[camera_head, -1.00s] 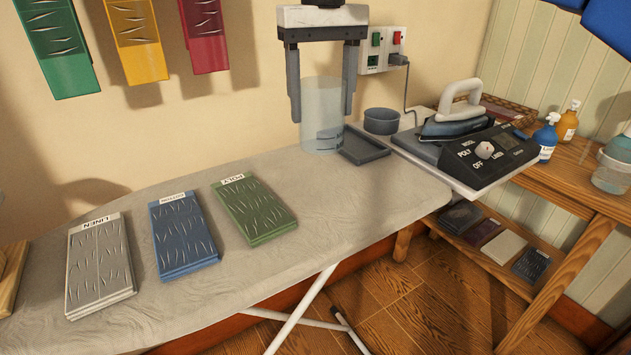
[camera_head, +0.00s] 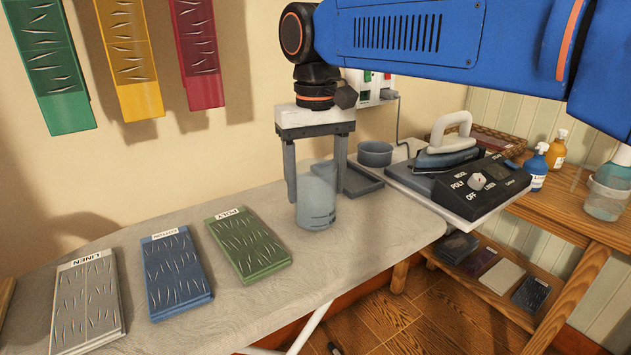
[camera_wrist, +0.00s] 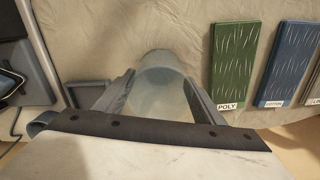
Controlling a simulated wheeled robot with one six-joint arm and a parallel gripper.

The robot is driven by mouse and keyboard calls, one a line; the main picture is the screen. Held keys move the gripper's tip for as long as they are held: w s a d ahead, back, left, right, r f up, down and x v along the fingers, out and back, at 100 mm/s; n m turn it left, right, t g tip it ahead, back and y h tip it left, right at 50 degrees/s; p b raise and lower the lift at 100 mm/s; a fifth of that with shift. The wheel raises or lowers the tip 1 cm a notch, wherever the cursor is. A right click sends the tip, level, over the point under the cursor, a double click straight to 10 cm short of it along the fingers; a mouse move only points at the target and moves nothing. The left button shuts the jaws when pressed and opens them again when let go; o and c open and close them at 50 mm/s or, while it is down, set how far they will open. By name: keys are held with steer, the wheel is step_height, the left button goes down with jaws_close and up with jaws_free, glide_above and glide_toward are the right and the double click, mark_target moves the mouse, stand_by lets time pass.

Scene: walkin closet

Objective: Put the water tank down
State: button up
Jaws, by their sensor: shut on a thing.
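The water tank (camera_head: 317,204) is a translucent grey-blue cylinder, upright over the far right part of the ironing board (camera_head: 390,230). My gripper (camera_head: 315,190) points down and is shut on it, with one finger along each side. The wrist view shows the tank (camera_wrist: 160,82) from above between the two grey fingers, with the board's cloth behind it. The tank's base is at or very close to the board's surface; I cannot tell whether it touches.
A dark shallow tray (camera_head: 360,182) and a small grey cup (camera_head: 375,153) are right of the tank. Green (camera_head: 248,245), blue (camera_head: 175,273) and grey (camera_head: 88,303) cloth pads lie left. Bare board lies between the tank and the green pad.

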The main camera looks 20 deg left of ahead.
steer(key=o, duration=1.1)
steer(key=shift+f, duration=0.1)
step_height(320, 180, up, 12)
steer(key=shift+r, duration=0.15)
steer(key=shift+d, duration=0.1)
